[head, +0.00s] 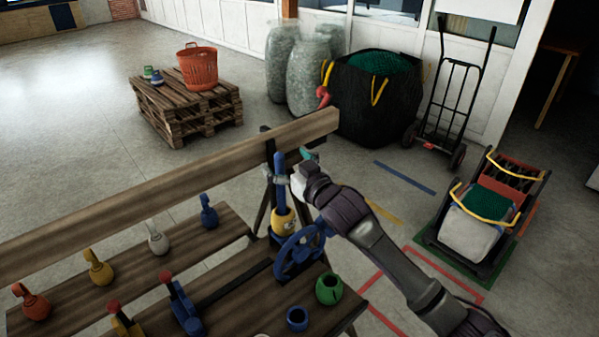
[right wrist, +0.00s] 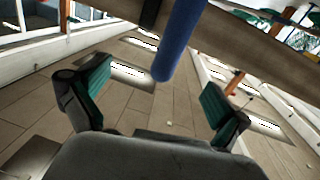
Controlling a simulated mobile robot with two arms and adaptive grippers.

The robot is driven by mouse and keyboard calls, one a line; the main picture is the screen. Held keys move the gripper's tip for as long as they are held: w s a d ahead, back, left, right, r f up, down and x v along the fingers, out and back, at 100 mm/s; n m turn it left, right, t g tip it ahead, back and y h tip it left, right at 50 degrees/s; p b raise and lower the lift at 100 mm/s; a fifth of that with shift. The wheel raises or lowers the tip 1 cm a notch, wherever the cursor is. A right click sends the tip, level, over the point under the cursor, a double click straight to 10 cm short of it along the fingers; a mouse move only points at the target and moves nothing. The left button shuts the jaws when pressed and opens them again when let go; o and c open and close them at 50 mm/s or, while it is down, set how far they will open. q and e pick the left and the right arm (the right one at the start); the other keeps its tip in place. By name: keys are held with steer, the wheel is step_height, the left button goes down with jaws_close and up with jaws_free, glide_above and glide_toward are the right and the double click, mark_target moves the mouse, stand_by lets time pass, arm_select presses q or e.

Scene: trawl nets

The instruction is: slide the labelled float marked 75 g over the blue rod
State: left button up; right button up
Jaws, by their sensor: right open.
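The blue rod (head: 281,180) stands upright by the bench; its free end also shows in the right wrist view (right wrist: 180,45). A yellow float (head: 281,222) sits low at the rod and appears to be around it. It bears a small pale mark, too small to read as 75 g. My right gripper (head: 284,179) is beside the upper part of the rod, above the float. In the right wrist view its two green-padded fingers (right wrist: 157,97) are wide apart, with the rod's end showing between them and nothing held. My left gripper is out of view.
A blue handwheel (head: 299,252) stands beside the yellow float. A green round piece (head: 329,289) and a blue one (head: 297,319) sit on the bench front. A long wooden beam (head: 150,205) runs behind the rod. Several coloured knobbed pieces stand on the left plank.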

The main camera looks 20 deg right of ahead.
steer(key=v, duration=1)
steer(key=shift+d, duration=0.1)
stand_by(0.4)
steer(key=s+a+f+m+g+h, duration=0.1)
steer(key=s+f+g+h, duration=0.35)
steer(key=s+f, duration=0.8)
steer(key=s+a+f+g, duration=0.1)
steer(key=s+f+g, duration=0.45)
steer(key=s, duration=0.35)
steer(key=s+f+g, duration=0.4)
steer(key=s+f, duration=0.3)
steer(key=s, duration=0.2)
step_height(320, 180, down, 25)
steer(key=s+g, duration=0.1)
steer(key=s+d+f+g, duration=0.1)
steer(key=s+d+f, duration=0.1)
steer(key=s+f, duration=1.4)
steer(key=shift+s+d+g, duration=0.3)
steer(key=shift+s+d, duration=0.05)
steer(key=shift+s, duration=0.15)
